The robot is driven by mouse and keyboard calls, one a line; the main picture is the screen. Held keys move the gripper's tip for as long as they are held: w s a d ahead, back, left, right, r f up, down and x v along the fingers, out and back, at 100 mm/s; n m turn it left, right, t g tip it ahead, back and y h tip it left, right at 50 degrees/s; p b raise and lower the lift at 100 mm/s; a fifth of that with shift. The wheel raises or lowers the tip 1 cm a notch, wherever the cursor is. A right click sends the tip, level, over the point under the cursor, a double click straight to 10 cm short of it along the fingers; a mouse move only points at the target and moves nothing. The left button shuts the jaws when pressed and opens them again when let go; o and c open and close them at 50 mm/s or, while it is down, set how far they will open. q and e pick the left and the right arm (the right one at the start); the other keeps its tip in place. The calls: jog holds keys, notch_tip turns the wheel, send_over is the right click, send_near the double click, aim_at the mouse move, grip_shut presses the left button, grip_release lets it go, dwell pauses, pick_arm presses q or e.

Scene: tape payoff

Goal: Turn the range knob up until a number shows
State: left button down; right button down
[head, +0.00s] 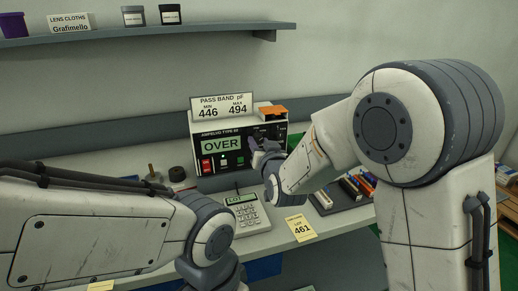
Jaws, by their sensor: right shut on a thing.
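The meter (213,164) stands on the bench against the back wall, and its green display (221,145) reads OVER. Its front has a red button (206,165) at the lower left and a small lit green lamp near the middle. My right gripper (257,149) is at the right part of the meter's front, shut on the range knob, which the fingers hide. The knob's pointer and range marks cannot be read. My left arm comes in at the lower left, and its gripper is out of view.
A card (222,105) on the meter reads PASS BAND pF, MIN 446, MAX 494; an orange object (273,112) lies beside it. A keypad (243,215) and a yellow tag (301,228) reading 461 lie in front. A dark tray (347,204) of parts is to the right. A shelf (130,36) runs above.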

jog(key=shift+m, duration=0.3)
jog(key=c, duration=0.5)
grip_release()
jog(key=b+v, duration=0.1)
jog(key=v, duration=0.9)
jog(key=shift+s+d+r+b, duration=0.1)
jog(key=shift+s+d+b, duration=0.1)
jog(key=shift+b, duration=0.1)
